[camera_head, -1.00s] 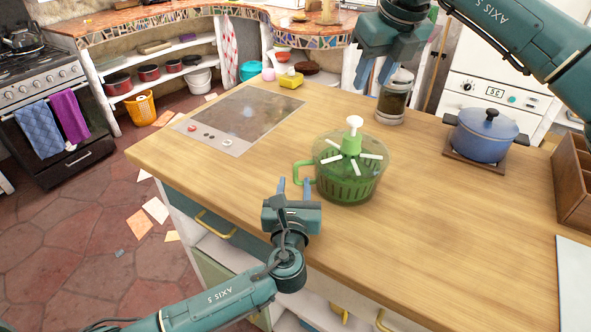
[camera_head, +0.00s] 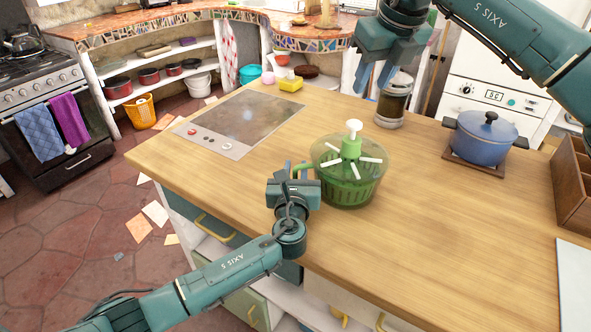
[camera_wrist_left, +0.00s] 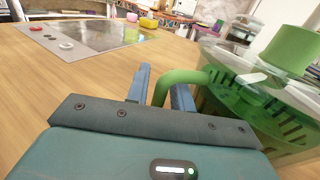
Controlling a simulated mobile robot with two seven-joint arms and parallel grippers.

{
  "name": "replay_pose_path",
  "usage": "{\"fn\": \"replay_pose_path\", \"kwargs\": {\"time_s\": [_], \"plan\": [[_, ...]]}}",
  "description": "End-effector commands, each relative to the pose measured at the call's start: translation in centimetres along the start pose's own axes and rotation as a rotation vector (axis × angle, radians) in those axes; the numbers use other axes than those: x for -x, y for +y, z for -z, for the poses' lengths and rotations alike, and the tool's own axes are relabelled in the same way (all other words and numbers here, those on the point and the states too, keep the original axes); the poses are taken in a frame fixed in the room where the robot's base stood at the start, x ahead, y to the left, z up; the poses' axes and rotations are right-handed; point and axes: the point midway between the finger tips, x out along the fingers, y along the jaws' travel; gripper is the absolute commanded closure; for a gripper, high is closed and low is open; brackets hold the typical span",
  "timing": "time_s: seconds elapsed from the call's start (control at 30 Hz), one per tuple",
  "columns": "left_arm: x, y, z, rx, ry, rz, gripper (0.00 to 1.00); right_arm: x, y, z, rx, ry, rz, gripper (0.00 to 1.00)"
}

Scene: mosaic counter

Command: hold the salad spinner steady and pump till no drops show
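The salad spinner (camera_head: 347,185) stands upright on the wooden counter, with a clear bowl, green basket, white-spoked lid and green pump with a white knob (camera_head: 354,126). Its green side handle (camera_wrist_left: 175,80) points left. My left gripper (camera_head: 294,172) is at the handle, its blue fingers on either side of it; in the left wrist view a narrow gap shows between the left finger and the handle. My right gripper (camera_head: 375,75) is open and empty, above and beyond the spinner, in front of the dark jar. Drops cannot be made out at this size.
A dark-filled jar (camera_head: 393,100) stands behind the spinner. A blue pot (camera_head: 483,138) sits on a trivet to the right, near a wooden box (camera_head: 572,185). A cooktop (camera_head: 245,122) lies at left. The counter's front middle is clear.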

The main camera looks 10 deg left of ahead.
Motion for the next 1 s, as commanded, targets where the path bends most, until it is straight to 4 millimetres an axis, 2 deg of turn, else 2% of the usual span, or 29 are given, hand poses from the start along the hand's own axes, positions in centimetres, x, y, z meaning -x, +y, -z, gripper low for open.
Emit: {"fn": "replay_pose_path", "kwargs": {"time_s": [0.03, 0.27, 0.5, 0.67, 0.77, 0.87, 0.93, 1.0], "plan": [[0.0, 0.0, 0.0, 0.0, 0.0, 0.0, 0.81, 0.0, 0.0, 0.0, 0.0, 0.0, 0.0, 0.64], [0.0, 0.0, 0.0, 0.0, 0.0, 0.0, 1.0, 0.0, 0.0, 0.0, 0.0, 0.0, 0.0, 0.64], [0.0, 0.0, 0.0, -0.001, 0.0, 0.0, 1.0, 0.0, 0.0, 0.0, 0.0, 0.0, 0.0, 0.64], [0.0, 0.0, 0.0, -0.001, 0.0, 0.0, 1.0, 0.0, 0.7, -0.5, 0.003, -0.022, -0.036, 0.77], [0.0, 0.0, 0.0, -0.001, 0.0, 0.0, 1.0, 0.3, 2.7, -1.7, 0.007, -0.084, -0.136, 0.85], [0.0, 0.0, 0.0, -0.001, 0.0, 0.0, 1.0, 1.3, 5.8, -3.8, -0.002, -0.189, -0.305, 0.93], [0.0, 0.0, 0.0, -0.001, 0.001, 0.0, 1.0, 2.7, 8.2, -5.6, -0.025, -0.282, -0.45, 0.99], [0.0, 0.0, 0.0, -0.001, 0.001, 0.0, 1.0, 4.7, 10.4, -7.5, -0.062, -0.38, -0.6, 1.0]]}}
